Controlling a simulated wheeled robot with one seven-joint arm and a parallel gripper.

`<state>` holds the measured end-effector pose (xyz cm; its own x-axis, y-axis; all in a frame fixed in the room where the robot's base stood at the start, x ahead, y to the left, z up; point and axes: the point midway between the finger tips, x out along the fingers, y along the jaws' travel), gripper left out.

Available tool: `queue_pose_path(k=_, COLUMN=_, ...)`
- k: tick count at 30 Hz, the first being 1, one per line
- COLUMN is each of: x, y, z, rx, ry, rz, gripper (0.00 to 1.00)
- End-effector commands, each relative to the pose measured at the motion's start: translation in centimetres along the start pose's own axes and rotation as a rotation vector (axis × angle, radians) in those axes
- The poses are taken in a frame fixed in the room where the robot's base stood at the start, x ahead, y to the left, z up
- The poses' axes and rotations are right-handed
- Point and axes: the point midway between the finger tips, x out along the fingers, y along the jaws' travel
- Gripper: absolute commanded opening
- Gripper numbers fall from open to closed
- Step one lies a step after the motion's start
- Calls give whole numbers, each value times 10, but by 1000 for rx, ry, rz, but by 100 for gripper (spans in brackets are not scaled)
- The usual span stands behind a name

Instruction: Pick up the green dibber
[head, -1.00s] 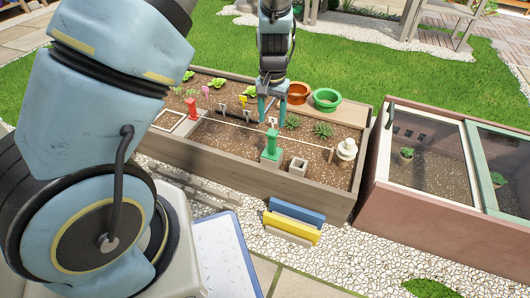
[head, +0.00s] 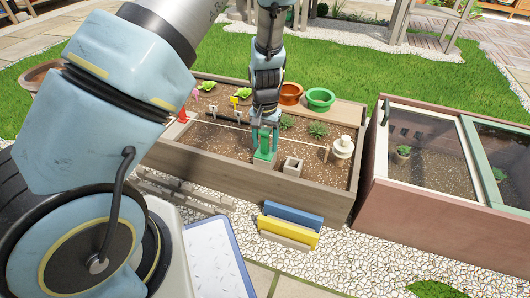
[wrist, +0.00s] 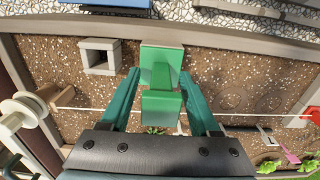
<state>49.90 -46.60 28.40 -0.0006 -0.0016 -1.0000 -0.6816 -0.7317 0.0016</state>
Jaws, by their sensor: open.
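The green dibber (head: 264,146) stands upright in the raised soil bed, near its front wall. It also shows in the wrist view (wrist: 161,105), between the two fingers. My gripper (head: 264,135) is open around the upper part of the dibber. In the wrist view my gripper (wrist: 161,85) has one teal finger on each side of the dibber, with a visible gap on both sides. The dibber's lower end is hidden by its own block in the wrist view.
A grey square block (head: 293,166) and a cream reel (head: 343,147) stand right of the dibber. A string (wrist: 90,110) crosses the bed. Orange (head: 290,93) and green pots (head: 320,99) stand behind. The bed's front wall (head: 250,187) is close.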

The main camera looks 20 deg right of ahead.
Motion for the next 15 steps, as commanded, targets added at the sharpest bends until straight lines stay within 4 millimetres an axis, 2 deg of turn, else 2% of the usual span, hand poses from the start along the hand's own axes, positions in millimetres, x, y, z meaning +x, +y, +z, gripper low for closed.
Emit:
queue_pose_path(k=4, x=-1, y=0, z=0, rx=0, ry=0, rz=0, gripper=61)
queue_pose_path(k=15, x=-1, y=0, z=0, rx=0, ry=0, rz=0, gripper=20)
